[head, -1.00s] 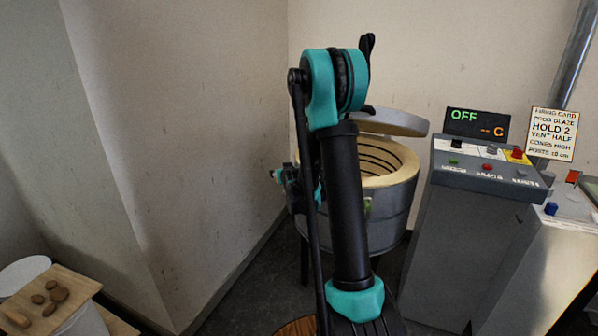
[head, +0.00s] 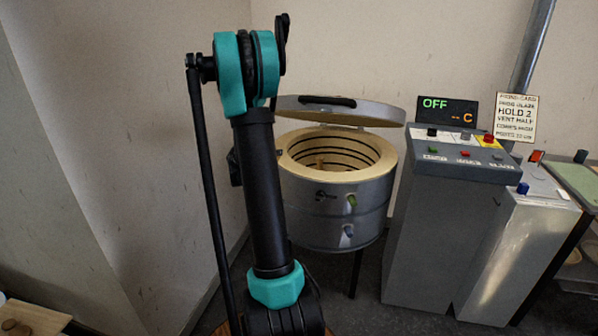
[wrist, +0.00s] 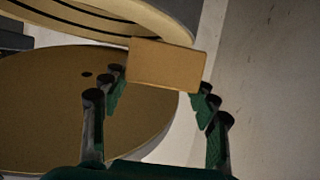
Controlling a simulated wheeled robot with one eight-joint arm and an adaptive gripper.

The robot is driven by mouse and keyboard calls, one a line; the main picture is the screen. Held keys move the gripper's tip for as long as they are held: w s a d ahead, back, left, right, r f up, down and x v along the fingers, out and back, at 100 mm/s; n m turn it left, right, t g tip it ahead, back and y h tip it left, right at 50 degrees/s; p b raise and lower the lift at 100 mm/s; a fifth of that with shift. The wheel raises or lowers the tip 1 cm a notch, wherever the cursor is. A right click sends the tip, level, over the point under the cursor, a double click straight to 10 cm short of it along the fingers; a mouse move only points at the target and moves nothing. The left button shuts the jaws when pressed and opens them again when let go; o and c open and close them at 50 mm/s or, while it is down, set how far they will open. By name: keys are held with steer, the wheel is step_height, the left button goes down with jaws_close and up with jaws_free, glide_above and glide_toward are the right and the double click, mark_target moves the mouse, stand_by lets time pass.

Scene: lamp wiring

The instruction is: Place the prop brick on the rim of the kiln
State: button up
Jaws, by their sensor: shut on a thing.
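The kiln (head: 343,214) is a round grey drum with a cream rim (head: 340,178) and dark coil lines inside. Its lid (head: 340,113) is raised above it at the back. The tan prop brick (wrist: 166,65) is in my gripper (wrist: 158,84), which is shut on it in the wrist view. There, the curved kiln rim (wrist: 150,18) is behind the brick's upper edge and the lid's pale underside (wrist: 60,115) is at lower left. Contact between brick and rim cannot be told. In the head view, my arm hides the brick and most of the gripper.
A grey control cabinet (head: 440,240) stands right of the kiln, with a display reading OFF (head: 447,109) and a firing card (head: 515,117). A wooden board (head: 30,318) shows at lower left. Walls close in behind and left of the kiln.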

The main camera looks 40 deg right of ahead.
steer(key=s+d+r+m+g+h, duration=0.2)
steer(key=s+d+r+m+g, duration=0.25)
steer(key=s+d, duration=0.4)
steer(key=shift+n, duration=0.25)
steer(key=shift+w+d+f, duration=0.25)
steer(key=shift+d+f, duration=0.05)
steer(key=shift+f, duration=1.2)
steer(key=shift+w+d+f, duration=0.25)
steer(key=shift+f, duration=1.3)
steer(key=shift+w+d+f, duration=0.25)
steer(key=shift+d+f, duration=0.05)
steer(key=shift+f, duration=1.2)
steer(key=o, duration=1.3)
steer(key=shift+f, duration=0.1)
